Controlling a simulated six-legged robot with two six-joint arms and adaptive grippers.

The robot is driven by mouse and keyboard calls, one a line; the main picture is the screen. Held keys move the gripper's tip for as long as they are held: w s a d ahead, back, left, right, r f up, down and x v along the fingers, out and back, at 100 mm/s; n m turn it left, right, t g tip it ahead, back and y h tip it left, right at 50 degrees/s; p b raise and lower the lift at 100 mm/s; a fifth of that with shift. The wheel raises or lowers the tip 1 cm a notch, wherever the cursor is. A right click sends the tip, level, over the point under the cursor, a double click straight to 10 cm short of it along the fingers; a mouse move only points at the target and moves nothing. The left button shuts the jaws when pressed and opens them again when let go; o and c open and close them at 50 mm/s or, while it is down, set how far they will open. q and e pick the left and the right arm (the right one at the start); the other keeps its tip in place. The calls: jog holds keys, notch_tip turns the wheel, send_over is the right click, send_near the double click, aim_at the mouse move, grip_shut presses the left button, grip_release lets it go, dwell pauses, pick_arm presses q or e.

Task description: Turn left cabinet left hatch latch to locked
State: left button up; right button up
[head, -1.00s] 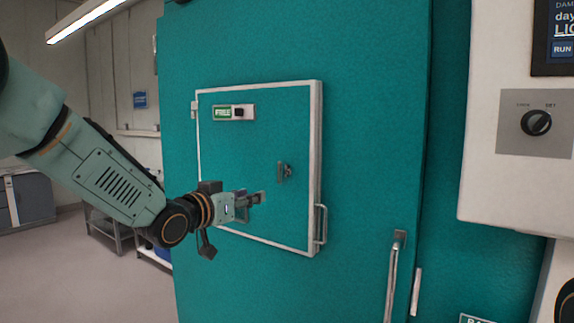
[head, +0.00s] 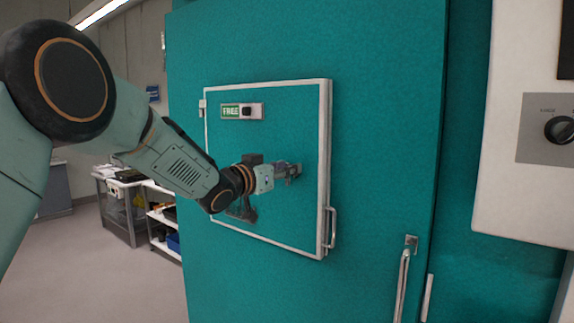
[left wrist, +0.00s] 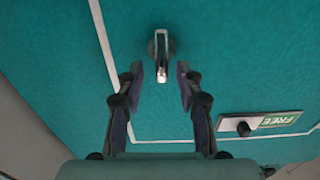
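The hatch (head: 265,220) is a teal panel with a white frame, closed in the large teal cabinet door. Its latch (left wrist: 160,45) is a small metal lever on a round base. In the left wrist view the lever lies lengthwise between the two fingertips, with a gap on each side. My left gripper (left wrist: 160,76) is open and in front of the latch. In the head view the left gripper (head: 290,170) covers most of the latch. I cannot tell how deep the fingers reach around it. My right gripper is not in view.
A green FREE sign (head: 231,111) with a dark knob sits at the hatch's upper left. A hatch handle (head: 331,228) and a long door handle (head: 404,280) stick out on the right. A white panel with a dial (head: 560,130) is far right. Shelves (head: 160,220) stand left.

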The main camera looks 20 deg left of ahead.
pick_arm(q)
jog(key=shift+w+d+f, duration=0.2)
jog(key=shift+w, duration=0.45)
jog(key=shift+s+a+r, duration=0.25)
jog(key=shift+s+a, duration=0.1)
jog(key=shift+s, duration=0.3)
jog(key=shift+c, duration=0.8)
jog(key=shift+d, duration=0.15)
jog(key=shift+c, duration=0.8)
jog(key=shift+w+d+f, duration=0.15)
jog(key=shift+w+f, duration=0.05)
jog(key=shift+w, duration=0.35)
jog(key=c, duration=0.3)
grip_shut()
jog(key=shift+s+a+r, duration=0.2)
jog(key=shift+s, duration=0.1)
